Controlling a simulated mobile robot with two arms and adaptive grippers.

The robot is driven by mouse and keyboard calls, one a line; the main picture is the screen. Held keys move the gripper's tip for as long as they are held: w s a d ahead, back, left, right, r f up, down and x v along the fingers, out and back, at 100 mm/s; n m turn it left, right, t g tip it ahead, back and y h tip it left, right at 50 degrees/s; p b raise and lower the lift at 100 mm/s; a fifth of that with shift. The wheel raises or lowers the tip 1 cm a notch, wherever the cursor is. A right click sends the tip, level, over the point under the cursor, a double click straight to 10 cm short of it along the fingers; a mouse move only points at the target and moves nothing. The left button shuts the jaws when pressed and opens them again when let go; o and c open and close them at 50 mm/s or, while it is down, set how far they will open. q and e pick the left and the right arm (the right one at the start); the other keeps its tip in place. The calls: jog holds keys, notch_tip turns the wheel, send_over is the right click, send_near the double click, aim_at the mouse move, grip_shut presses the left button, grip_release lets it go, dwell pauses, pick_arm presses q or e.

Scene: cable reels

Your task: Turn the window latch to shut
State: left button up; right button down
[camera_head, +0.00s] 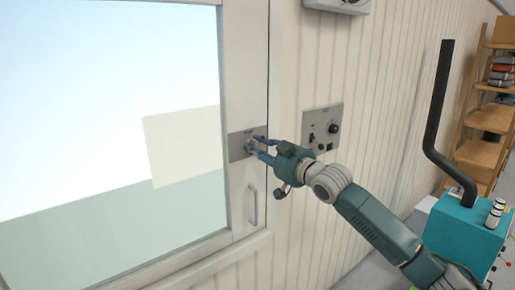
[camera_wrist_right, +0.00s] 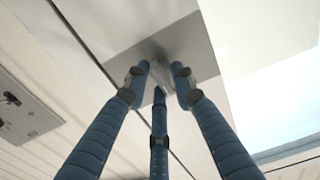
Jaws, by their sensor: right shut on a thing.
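The window latch (camera_wrist_right: 160,71) is a small grey knob on a grey metal plate (camera_head: 238,147) fixed to the white window frame. In the head view most of the knob is hidden by the fingers. My right gripper (camera_head: 257,146) reaches the plate from the right, its blue fingers closed around the knob. In the right wrist view the three fingers of the right gripper (camera_wrist_right: 160,80) meet around the knob, and the plate (camera_wrist_right: 190,50) lies behind it. I cannot tell which way the latch is turned. My left gripper is not in view.
A grey switch panel (camera_head: 322,130) with knobs is on the slatted wall right of the window. A handle (camera_head: 253,206) is below the latch plate on the frame. A teal machine with a black pipe (camera_head: 437,120) and wooden shelves (camera_head: 488,122) stand at the right.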

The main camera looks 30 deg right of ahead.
jog(key=shift+d, duration=0.15)
jog(key=c, duration=1.7)
grip_release()
jog(key=shift+o, duration=0.2)
jog(key=shift+w+d, duration=0.1)
jog(key=shift+d, duration=0.05)
jog(key=shift+f, duration=0.1)
jog(key=s+d, duration=0.1)
jog(key=s, duration=1.1)
